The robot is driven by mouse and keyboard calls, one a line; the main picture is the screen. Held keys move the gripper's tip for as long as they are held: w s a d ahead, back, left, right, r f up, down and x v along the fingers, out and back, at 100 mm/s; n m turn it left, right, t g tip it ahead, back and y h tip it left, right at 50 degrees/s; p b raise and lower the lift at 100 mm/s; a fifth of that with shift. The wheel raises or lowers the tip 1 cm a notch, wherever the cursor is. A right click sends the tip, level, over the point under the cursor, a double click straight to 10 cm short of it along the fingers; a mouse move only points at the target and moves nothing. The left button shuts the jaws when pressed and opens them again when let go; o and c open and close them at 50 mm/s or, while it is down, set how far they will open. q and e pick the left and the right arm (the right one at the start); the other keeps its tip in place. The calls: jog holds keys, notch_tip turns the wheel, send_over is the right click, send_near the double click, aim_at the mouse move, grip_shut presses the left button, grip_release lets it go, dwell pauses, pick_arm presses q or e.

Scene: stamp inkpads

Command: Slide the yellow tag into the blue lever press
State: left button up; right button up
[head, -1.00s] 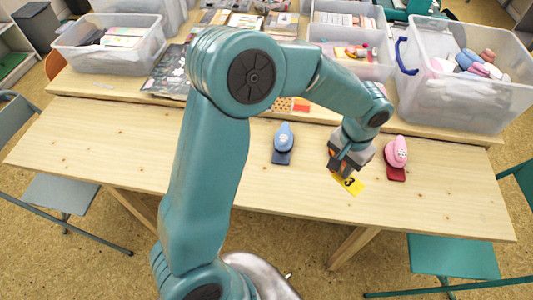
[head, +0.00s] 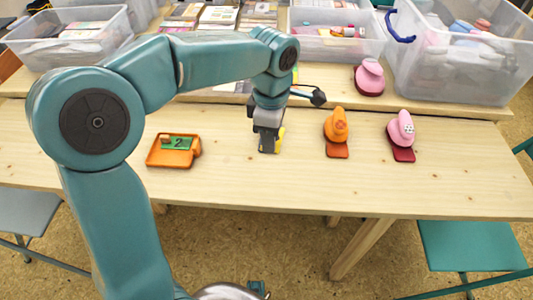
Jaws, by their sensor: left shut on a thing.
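My left gripper (head: 269,148) points down over the middle of the wooden table and is shut on the yellow tag. Only a narrow strip of the yellow tag (head: 279,139) shows, at the right side of the fingers. The blue lever press cannot be made out in the head view now; my gripper and wrist cover the area where it stood earlier. I cannot tell whether the tag touches it. My right gripper is not in view.
An orange press (head: 337,127) and a pink press (head: 402,130) stand to the right of my gripper. An orange tray (head: 155,158) with a green tag (head: 177,143) marked 2 lies to the left. Another pink press (head: 369,78) and clear bins (head: 470,85) stand behind. The front table strip is clear.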

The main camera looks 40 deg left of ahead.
pick_arm(q)
jog(key=shift+s+a+f+n, duration=0.15)
jog(key=shift+s+a+n, duration=0.05)
jog(key=shift+n, duration=0.7)
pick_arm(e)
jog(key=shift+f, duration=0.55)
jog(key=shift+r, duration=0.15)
